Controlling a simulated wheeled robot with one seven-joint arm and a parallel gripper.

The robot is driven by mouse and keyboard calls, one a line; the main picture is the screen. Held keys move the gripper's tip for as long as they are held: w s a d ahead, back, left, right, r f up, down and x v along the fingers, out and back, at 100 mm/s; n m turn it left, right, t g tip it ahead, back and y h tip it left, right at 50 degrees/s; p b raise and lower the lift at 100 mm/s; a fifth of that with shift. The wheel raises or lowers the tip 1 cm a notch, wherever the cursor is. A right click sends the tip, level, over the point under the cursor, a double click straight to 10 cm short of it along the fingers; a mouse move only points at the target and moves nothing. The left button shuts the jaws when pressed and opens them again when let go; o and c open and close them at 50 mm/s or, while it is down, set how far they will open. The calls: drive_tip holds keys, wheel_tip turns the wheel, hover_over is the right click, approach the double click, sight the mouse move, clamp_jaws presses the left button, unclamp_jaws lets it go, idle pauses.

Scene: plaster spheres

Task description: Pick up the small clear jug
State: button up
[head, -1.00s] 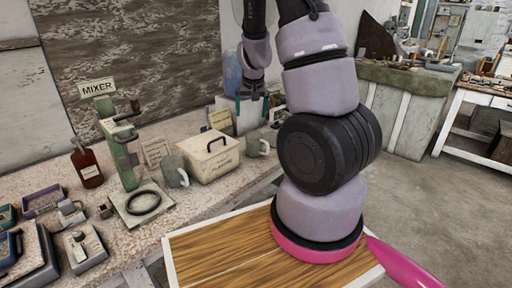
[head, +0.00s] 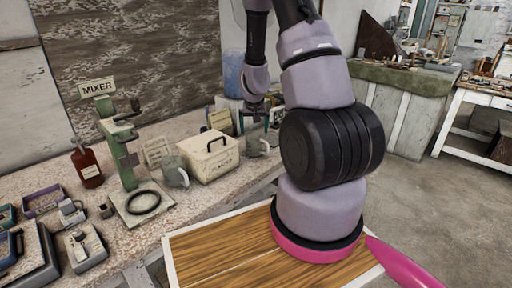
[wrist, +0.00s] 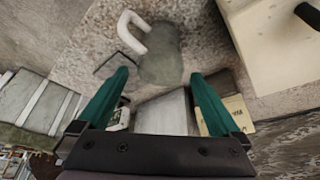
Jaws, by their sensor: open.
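A small greyish jug with a pale loop handle (head: 257,147) stands on the bench, just right of the cream box. It looks cloudy, and I cannot tell how clear it is. In the wrist view the jug (wrist: 162,60) lies beyond the fingertips, near the top middle, with its handle toward the upper left. My gripper (wrist: 158,80) is open, its two teal fingers apart with nothing held between them. In the head view my gripper (head: 255,112) hangs above and behind the jug. A second similar jug (head: 174,171) stands left of the box.
The cream box (head: 208,158) with a black handle stands close beside the jug. A light grey block (wrist: 165,113) and a yellowish labelled item (wrist: 238,113) lie below the fingers. A green mixer stand (head: 122,150) and red-brown bottle (head: 87,164) are further left.

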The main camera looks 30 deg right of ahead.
sight(254, 134)
drive_tip(key=shift+x, duration=1.9)
drive_tip(key=shift+s, duration=0.1)
clamp_jaws()
wheel_tip(254, 134, up, 10)
